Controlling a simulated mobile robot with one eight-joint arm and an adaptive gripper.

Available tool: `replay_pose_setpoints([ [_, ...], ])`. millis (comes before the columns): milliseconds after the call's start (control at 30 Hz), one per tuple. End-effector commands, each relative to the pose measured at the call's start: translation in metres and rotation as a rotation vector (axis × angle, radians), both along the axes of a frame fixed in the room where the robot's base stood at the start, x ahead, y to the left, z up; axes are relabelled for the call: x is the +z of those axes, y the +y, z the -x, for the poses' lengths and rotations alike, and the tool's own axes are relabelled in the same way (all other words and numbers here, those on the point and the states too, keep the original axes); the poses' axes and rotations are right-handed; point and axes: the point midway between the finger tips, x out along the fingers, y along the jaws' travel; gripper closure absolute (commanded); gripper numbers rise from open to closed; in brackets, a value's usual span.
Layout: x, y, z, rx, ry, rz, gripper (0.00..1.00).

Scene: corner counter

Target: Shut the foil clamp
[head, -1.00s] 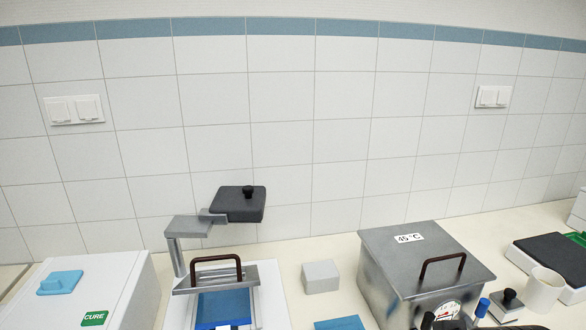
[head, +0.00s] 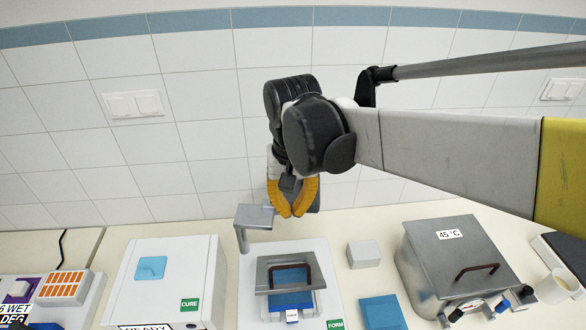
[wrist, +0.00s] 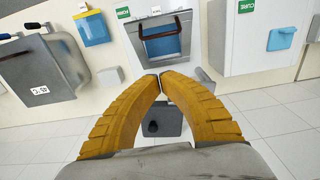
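The foil clamp (head: 262,277) is a grey frame with a brown handle (head: 303,271) on the white FORM machine (head: 252,300). It seems tilted up over a blue sheet (head: 289,301), though its exact angle is hard to tell. The clamp also shows in the wrist view (wrist: 146,33), upside down and beyond my fingertips. My gripper (head: 292,214) has yellow fingers, pointing down behind and above the clamp, apart from it. In the wrist view its fingertips (wrist: 160,79) meet, with nothing seen between them.
A dark pad with a knob (wrist: 168,121) on a grey swing arm (head: 257,215) is close to my fingers, partly hidden by them. The CURE box (head: 170,255) stands left. A grey block (head: 364,253), a blue pad (head: 383,312) and the 45 °C metal box (head: 455,245) stand right.

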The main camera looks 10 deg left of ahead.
Motion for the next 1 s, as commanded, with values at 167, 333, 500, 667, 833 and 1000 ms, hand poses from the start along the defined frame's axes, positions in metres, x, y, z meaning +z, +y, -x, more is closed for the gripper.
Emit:
replay_pose_setpoints([
  [167,-0.014,0.003,0.000,0.001,0.006,0.004,1.00],
  [333,-0.046,0.003,-0.001,0.001,0.005,0.003,1.00],
  [500,-0.083,0.003,-0.002,0.002,0.004,0.003,1.00],
  [667,-0.109,0.001,0.005,0.002,0.004,0.003,1.00],
  [833,-0.124,-0.003,0.019,0.002,0.004,0.003,1.00],
  [1000,-0.129,-0.004,0.024,0.002,0.004,0.003,1.00],
])
